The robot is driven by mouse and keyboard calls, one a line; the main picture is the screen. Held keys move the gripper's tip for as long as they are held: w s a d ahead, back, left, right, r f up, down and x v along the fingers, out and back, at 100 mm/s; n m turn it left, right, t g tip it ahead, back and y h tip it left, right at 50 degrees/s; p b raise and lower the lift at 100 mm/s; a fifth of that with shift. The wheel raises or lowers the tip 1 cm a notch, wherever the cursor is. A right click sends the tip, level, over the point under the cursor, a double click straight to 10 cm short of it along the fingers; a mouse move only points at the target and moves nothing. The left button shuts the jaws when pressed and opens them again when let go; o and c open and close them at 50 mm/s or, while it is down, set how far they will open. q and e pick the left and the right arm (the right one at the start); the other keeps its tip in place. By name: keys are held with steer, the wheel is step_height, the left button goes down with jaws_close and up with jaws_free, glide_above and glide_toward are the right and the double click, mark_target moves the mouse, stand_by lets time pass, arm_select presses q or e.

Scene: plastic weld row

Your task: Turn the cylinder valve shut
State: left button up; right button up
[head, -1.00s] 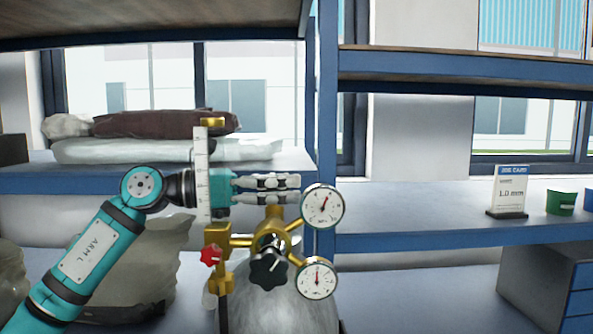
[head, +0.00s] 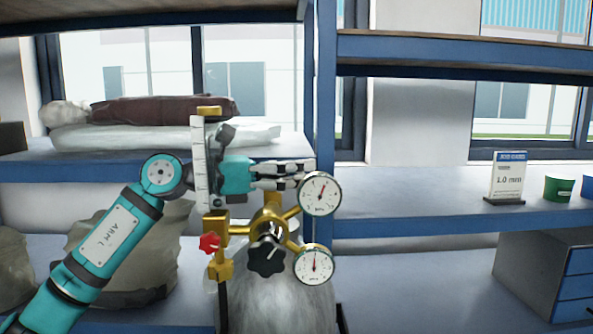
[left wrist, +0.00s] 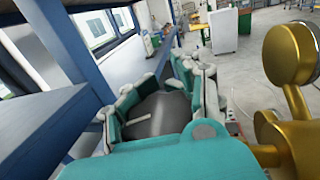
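A gas cylinder (head: 285,300) with a grey domed top stands on the right of my left arm in the head view. Its brass fitting (head: 270,218) carries a black star-shaped knob (head: 265,257) in front, a red knob (head: 209,242) at left, an upper gauge (head: 320,194) and a lower gauge (head: 314,264). I cannot tell for sure which knob is the cylinder valve. My left gripper (head: 308,174) points right, just above the brass fitting, with its fingers apart and nothing visible between them. Its fingers (left wrist: 160,95) also show apart in the left wrist view. My right gripper is out of view.
A brass post with a white scale (head: 199,165) stands in front of my left wrist. A blue shelf post (head: 325,110) rises behind the gauges. Wrapped bags (head: 165,120) lie on the left shelf. A sign (head: 508,178) and green cup (head: 558,188) stand at right.

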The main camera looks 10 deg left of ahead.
arm_select(q)
jaws_close()
steer(key=m+g, duration=0.1)
steer(key=m+g+h, duration=0.1)
steer(key=g, duration=0.1)
steer(key=shift+s+d+r, duration=0.1)
steer(key=shift+s+r, duration=0.05)
steer(key=shift+s, duration=0.1)
steer(key=m+g, duration=0.1)
steer(key=g+p, duration=0.1)
steer(key=shift+s+m+g+h, duration=0.3)
steer(key=shift+s+m+h, duration=0.05)
steer(key=shift+m+h, duration=0.05)
steer(key=shift+s+m+g, duration=0.2)
steer(key=shift+m+g, duration=0.2)
steer(key=shift+g, duration=0.3)
